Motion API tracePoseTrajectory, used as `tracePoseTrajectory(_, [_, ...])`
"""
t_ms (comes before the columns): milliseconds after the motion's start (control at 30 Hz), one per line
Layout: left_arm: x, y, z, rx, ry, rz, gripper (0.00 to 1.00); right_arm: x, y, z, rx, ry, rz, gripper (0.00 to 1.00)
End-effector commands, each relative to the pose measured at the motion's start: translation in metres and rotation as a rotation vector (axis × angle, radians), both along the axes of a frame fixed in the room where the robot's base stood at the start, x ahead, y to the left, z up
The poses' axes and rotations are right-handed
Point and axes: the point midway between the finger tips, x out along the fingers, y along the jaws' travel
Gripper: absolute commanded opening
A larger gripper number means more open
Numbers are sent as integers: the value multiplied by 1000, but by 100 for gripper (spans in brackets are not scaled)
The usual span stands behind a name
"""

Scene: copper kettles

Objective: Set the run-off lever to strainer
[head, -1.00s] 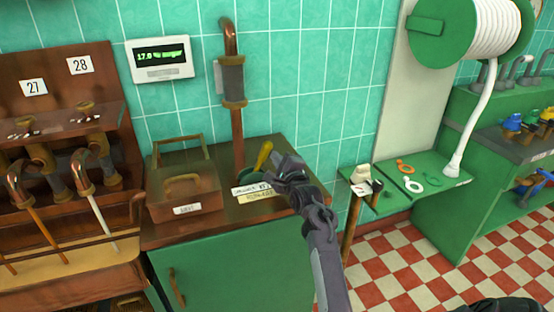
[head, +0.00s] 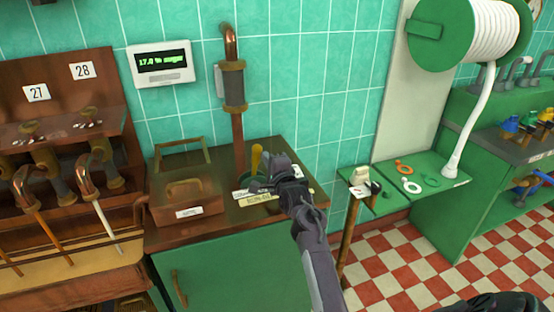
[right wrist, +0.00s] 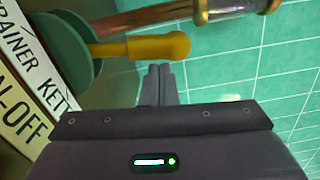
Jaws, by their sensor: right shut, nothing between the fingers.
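The run-off lever (head: 257,158) has a yellow handle on a round green base and stands nearly upright in the head view, on the wooden top of the green cabinet. In the right wrist view its yellow handle (right wrist: 150,46) reaches out from the green base (right wrist: 65,45). Beside the base are a white label (right wrist: 45,75) reading part of "strainer kettle" and a cream label (right wrist: 20,118) ending "n-off". My right gripper (head: 264,186) is shut and empty, its fingertips (right wrist: 160,72) right beside the handle's knob; I cannot tell whether they touch.
A wooden box (head: 185,200) stands left of the lever. A copper pipe (head: 238,145) rises behind it. A wall display (head: 162,62) reads about 17.0. A green shelf (head: 385,205) with small rings and a hose reel (head: 465,35) are at right.

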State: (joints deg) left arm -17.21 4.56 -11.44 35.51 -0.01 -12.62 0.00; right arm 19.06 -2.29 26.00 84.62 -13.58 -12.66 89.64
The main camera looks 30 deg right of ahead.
Motion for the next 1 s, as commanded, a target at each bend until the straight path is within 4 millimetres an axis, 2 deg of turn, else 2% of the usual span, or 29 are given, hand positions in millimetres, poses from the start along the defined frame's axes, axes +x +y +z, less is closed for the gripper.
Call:
tracePoseTrajectory(33, [0,0,8,0,0,0,36,2,7,6,-45,11,4,0])
tracePoseTrajectory(200, [0,0,17,0,-1,-1,36,5,22,10,-201,48,4,0])
tracePoseTrajectory(600, [1,0,27,0,-1,-1,36,12,52,8,-485,118,3,0])
tracePoseTrajectory(1000, [1,0,28,0,-1,-1,36,15,63,6,-476,114,1,0])
